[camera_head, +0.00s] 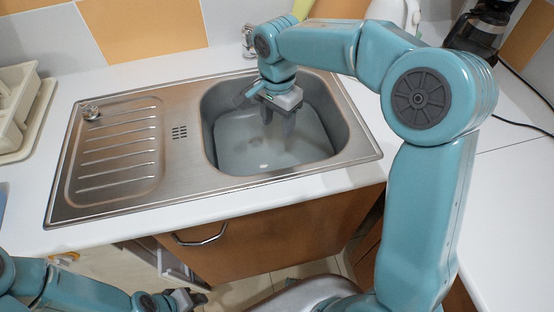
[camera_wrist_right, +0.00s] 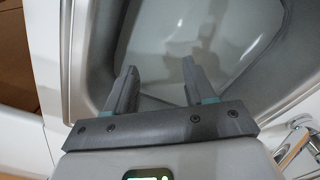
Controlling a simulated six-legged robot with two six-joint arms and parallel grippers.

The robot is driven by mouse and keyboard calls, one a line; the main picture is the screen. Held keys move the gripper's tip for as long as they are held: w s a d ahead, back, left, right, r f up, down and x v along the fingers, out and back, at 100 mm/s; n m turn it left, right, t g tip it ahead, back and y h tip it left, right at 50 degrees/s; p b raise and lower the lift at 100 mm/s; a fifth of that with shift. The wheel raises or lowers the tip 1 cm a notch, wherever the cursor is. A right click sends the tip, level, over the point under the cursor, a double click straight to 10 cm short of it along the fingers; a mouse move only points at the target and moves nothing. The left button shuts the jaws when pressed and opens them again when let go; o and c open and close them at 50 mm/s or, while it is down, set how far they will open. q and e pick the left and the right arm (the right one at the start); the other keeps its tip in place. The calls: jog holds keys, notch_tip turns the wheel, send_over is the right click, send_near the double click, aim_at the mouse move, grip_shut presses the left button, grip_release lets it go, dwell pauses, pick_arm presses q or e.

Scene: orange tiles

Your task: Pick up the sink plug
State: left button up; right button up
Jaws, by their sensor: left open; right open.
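A small round metallic piece (camera_head: 91,112), which looks like the sink plug, sits at the upper left corner of the ribbed drainboard. My right gripper (camera_head: 279,130) is open and empty, pointing down into the sink basin (camera_head: 222,136), far to the right of the plug. In the right wrist view its two fingers (camera_wrist_right: 159,75) are spread over the basin with nothing between them. My left gripper (camera_head: 190,298) is open and low at the bottom of the head view, in front of the cabinet and below the counter. The plug does not show in the right wrist view.
The steel sink (camera_head: 58,196) is set in a white counter (camera_head: 150,66). A tap (camera_wrist_right: 297,140) stands at the basin's back. A cream dish rack (camera_head: 40,118) is at the left, a dark coffee maker (camera_head: 482,28) at the back right. The drainboard is otherwise clear.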

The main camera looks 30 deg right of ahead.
send_over(277, 162)
jog(key=f, duration=1.1)
jog(key=shift+s+a, duration=0.15)
jog(key=shift+s, duration=0.1)
jog(key=f, duration=0.5)
jog(key=shift+w+f, duration=0.2)
jog(key=shift+w, duration=0.05)
grip_shut()
